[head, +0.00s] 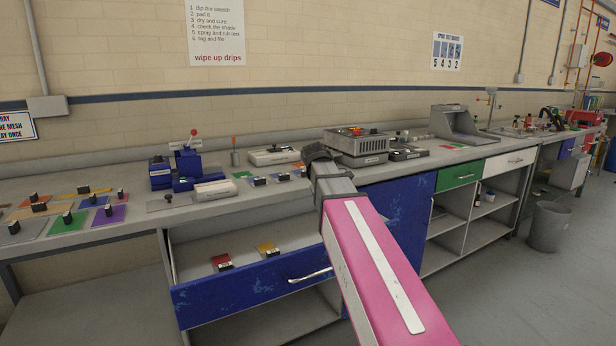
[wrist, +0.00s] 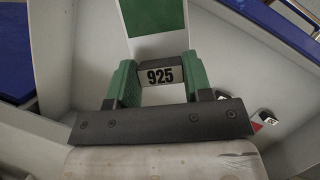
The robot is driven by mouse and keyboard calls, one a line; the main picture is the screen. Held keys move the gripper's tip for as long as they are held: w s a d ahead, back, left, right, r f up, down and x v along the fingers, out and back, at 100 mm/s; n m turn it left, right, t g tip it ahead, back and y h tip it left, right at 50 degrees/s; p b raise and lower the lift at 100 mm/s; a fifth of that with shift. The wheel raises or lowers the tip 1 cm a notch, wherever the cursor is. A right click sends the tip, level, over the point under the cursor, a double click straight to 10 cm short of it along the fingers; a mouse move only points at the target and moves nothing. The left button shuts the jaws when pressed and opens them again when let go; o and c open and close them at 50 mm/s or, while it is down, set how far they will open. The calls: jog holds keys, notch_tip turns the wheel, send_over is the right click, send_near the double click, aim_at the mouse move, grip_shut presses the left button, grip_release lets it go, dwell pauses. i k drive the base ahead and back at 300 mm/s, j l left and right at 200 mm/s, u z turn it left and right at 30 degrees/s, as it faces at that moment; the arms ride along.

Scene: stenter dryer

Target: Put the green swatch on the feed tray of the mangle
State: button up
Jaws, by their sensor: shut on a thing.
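My gripper (wrist: 160,78) shows in the wrist view with its two green fingers shut on the dark clip marked 925 of the green swatch (wrist: 155,14). The swatch extends beyond the fingers, with a white band next to the clip. In the head view my arm reaches over the bench front, and the fingers and held swatch cannot be made out. A blue machine with a red knob, seemingly the mangle (head: 187,170), stands on the bench left of my arm. A flat grey plate (head: 168,203) lies in front of it; I cannot tell if this is the feed tray.
An open blue drawer (head: 250,297) holds a red swatch (head: 221,262) and a yellow swatch (head: 267,248). Several clipped swatches lie at the bench's left. A pale block (head: 215,190) sits by the blue machine. A grey oven-like box (head: 357,143) stands behind my arm.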

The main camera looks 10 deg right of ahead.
aim_at(205, 166)
jog(key=i+j+z, duration=0.1)
jog(key=z, duration=0.35)
jog(key=j+z, duration=0.3)
jog(key=z, duration=0.15)
jog(key=j+z, duration=0.2)
jog(key=z, duration=0.25)
jog(key=j, duration=0.65)
jog(key=i, duration=0.05)
